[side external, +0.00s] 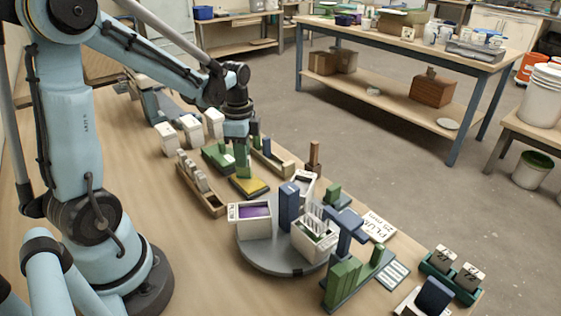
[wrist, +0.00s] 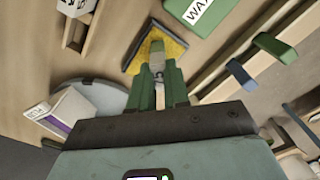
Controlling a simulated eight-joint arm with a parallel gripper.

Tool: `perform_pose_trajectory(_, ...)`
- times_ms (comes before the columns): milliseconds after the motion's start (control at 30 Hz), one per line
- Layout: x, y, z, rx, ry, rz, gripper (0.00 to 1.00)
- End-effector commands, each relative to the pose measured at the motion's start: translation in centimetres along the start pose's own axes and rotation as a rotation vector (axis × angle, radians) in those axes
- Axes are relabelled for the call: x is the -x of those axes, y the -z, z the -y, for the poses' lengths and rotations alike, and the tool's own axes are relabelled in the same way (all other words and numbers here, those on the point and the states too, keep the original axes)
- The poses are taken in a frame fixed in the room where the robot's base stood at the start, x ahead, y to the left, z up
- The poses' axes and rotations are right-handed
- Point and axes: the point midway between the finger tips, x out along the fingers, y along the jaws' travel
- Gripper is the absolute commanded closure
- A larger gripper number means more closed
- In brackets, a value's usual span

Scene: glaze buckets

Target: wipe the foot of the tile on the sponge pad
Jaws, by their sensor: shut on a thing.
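My gripper (side external: 243,172) points down over the yellow sponge pad (side external: 262,190), which lies in a dark tray. In the wrist view, its green fingers (wrist: 158,88) are shut on a small pale, greenish tile (wrist: 157,57). The tile's far end is over the yellow pad (wrist: 174,48). I cannot tell whether its foot touches the pad. The fingers hide most of the tile in the side view.
A green block labelled WAX (wrist: 207,8) lies beside the pad. A rack of pale tiles (side external: 205,199) stands at left. A grey turntable (side external: 262,262) with a purple-glaze bucket (side external: 252,228) is in front. Blue posts and green blocks stand further right.

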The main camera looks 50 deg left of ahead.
Motion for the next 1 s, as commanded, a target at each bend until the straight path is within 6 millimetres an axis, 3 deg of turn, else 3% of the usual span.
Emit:
perform_pose_trajectory(267, 0.2, -0.1, 0.1, 0.002, 0.003, 0.003, 1.0)
perform_pose_trajectory(1000, 5.5, 0.0, 0.0, 0.001, 0.002, 0.002, 1.0)
